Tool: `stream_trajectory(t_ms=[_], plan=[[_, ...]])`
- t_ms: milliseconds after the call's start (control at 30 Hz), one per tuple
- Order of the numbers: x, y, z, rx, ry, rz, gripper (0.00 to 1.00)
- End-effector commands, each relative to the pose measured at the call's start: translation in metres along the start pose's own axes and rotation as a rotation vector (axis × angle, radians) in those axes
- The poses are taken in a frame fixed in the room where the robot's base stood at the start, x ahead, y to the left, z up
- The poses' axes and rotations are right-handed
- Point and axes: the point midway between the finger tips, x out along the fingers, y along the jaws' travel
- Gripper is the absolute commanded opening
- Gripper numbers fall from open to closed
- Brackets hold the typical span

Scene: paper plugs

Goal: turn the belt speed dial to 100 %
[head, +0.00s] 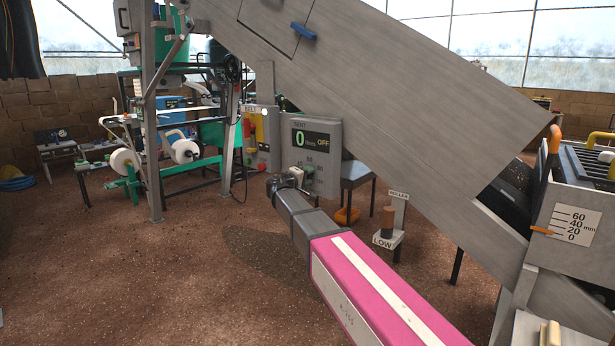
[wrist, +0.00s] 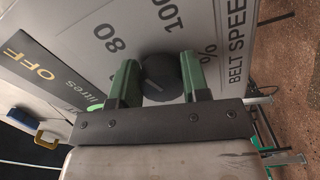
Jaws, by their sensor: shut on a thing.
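The belt speed dial (wrist: 162,77) is a round black knob on a grey panel (wrist: 215,20), with 80, 100, a % sign and BELT SPEED printed around it in the wrist view. My gripper (wrist: 161,82) has its green fingers on either side of the dial and is shut on it. I cannot make out a pointer mark on the dial. In the head view my gripper (head: 307,175) reaches the lower part of the panel (head: 334,128), under a display reading 0 litres and OFF. The dial is hidden there.
A broad grey sloping chute (head: 380,90) passes above and right of my arm. A frame with white rolls (head: 185,150) stands left. The brown floor at left front is clear.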

Motion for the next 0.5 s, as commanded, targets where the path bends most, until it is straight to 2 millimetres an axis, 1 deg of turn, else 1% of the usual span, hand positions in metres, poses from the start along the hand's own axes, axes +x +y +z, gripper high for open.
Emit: stream_trajectory(t_ms=[500], plan=[[-0.0005, -0.0061, -0.0005, 0.483, -0.001, -0.001, 0.19]])
